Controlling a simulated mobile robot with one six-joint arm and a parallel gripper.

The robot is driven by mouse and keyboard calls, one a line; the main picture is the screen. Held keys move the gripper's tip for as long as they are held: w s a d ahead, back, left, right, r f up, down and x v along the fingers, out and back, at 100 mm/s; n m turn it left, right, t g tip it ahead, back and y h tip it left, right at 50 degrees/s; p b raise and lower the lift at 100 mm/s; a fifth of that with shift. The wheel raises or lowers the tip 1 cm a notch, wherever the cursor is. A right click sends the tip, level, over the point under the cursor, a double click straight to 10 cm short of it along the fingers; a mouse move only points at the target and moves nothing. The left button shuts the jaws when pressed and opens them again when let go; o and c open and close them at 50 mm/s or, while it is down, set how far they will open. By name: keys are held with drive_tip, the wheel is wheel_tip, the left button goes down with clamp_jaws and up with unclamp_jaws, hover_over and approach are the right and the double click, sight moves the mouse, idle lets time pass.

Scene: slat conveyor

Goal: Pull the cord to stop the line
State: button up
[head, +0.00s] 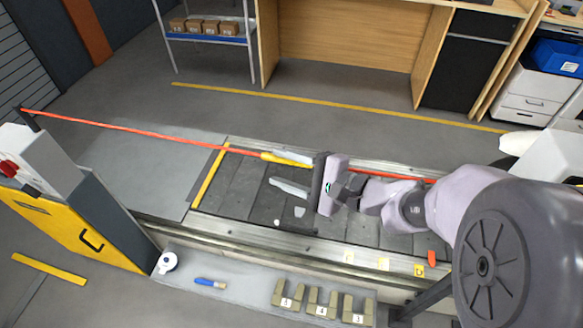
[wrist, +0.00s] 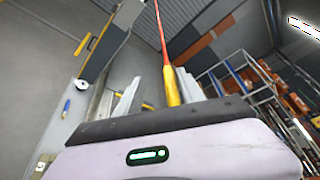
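The cord (head: 120,127) is a thin red-orange line running from a post at the far left, over the conveyor, and past my gripper to the right. A yellow handle (head: 285,158) is on the cord above the slats. My gripper (head: 278,169) is open, its fingers pointing left along the cord. In the wrist view the handle (wrist: 172,88) and cord (wrist: 161,35) stretch away from my gripper (wrist: 158,88). The handle shows between the two fingers, close to the right one. I cannot tell whether they touch.
The slat conveyor (head: 236,178) lies below my gripper. A yellow-and-grey cabinet (head: 75,225) stands at left. A front ledge (head: 235,295) holds a tape roll (head: 167,263), a blue marker (head: 210,283) and several numbered blocks (head: 322,301). The floor behind is clear.

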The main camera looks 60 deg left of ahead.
drive_tip(key=p+v, duration=0.2)
drive_tip(key=v, duration=1.5)
drive_tip(key=shift+d, duration=0.2)
drive_tip(key=shift+w, duration=0.15)
